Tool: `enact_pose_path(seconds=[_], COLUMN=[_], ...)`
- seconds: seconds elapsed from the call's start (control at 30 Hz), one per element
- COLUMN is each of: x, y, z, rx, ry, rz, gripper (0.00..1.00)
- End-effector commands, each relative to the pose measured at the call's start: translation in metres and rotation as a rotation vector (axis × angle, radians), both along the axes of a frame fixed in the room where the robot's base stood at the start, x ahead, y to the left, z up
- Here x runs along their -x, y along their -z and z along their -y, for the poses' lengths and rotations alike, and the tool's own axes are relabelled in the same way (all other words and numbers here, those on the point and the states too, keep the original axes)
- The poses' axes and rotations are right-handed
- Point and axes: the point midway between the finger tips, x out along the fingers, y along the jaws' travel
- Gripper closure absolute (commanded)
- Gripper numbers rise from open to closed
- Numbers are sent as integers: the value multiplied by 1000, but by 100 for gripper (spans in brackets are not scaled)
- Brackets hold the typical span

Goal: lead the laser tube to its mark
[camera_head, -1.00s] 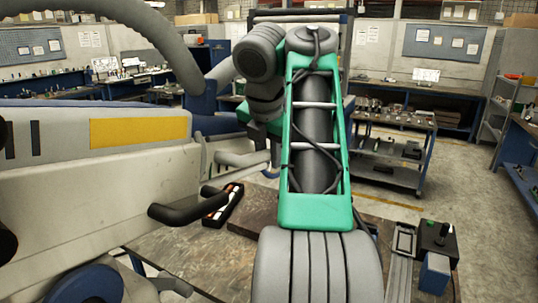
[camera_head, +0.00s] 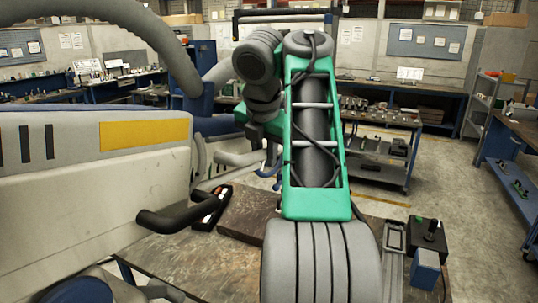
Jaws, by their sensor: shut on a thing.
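A long pale machine body (camera_head: 90,200) with a yellow panel (camera_head: 145,135) fills the left of the head view. I cannot make out for sure which part is the laser tube, nor its mark. A pale grey handle (camera_head: 238,158) sticks out to the right from the body's end. My gripper (camera_head: 266,158) is small and mostly hidden below my grey wrist, left of my green arm link. It appears shut on the grey handle's right end, though the contact itself is not clear. A black handle (camera_head: 180,215) sticks out lower down, apart from my gripper.
A worktable (camera_head: 190,255) lies below, with a dark slab (camera_head: 248,215) and a black tray (camera_head: 212,207) on it. A joystick box (camera_head: 430,236) stands at the right. A loaded cart (camera_head: 380,160) and shelves (camera_head: 480,105) stand behind. Open floor lies at right.

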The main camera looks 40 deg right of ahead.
Motion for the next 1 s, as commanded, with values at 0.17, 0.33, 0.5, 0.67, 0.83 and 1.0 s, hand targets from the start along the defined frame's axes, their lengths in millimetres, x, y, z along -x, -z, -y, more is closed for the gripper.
enact_pose_path(seconds=[0.17,0.33,0.5,0.67,0.83,1.0], x=[0,1,1,2,10,13], y=[0,0,0,-6,-30,-42], z=[-1,0,1,-1,-9,-13], rx=[0,1,0,2,2,4], ry=[-3,-1,0,-1,2,1], rz=[-2,-1,-1,0,0,1], gripper=[72,58,57,57,57,57])
